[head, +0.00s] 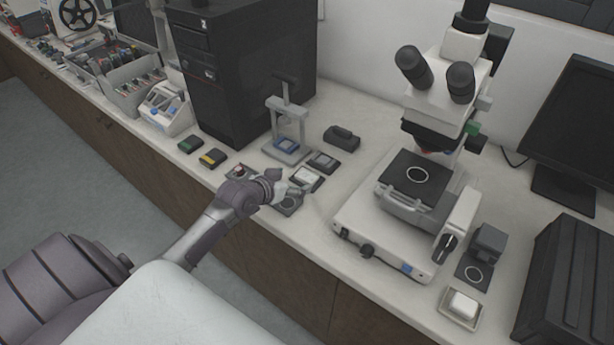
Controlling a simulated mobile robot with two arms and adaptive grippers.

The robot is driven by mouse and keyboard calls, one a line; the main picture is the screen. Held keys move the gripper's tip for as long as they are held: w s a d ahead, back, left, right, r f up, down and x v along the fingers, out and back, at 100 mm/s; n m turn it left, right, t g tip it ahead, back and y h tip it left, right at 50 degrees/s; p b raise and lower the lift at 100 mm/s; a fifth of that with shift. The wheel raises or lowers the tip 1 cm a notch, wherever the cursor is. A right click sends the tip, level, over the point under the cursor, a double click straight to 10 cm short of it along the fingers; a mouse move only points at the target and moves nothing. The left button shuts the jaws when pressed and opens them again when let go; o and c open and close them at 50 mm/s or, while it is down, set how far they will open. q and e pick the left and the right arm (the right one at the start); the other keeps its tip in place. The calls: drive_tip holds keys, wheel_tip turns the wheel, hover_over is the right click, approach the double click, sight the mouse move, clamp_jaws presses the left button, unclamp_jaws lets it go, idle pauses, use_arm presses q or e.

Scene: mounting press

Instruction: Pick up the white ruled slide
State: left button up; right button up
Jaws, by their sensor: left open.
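My left gripper (284,186) is open over the bench near its front edge, with its fingers pointing right. A pale flat piece on a dark holder (306,177), possibly the white ruled slide, lies just right of the fingertips; its ruling is too small to make out. A dark plate with a ring mark (288,203) lies partly under the gripper. The grey mounting press (288,128) stands behind, with a bluish piece (287,145) on its base. I cannot see anything held between the fingers. My right gripper is not in view.
A microscope (412,195) stands to the right and a black computer tower (238,75) behind left. Small dark blocks (212,158) lie left of the press, and a black block (341,137) right of it. A small tray with a white block (462,304) sits at the front right.

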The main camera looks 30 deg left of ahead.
sight(306, 176)
use_arm(q)
drive_tip(key=shift+p+x, duration=0.4)
drive_tip(key=shift+x, duration=2.35)
drive_tip(key=shift+s, duration=0.1)
drive_tip(key=c, duration=1.2)
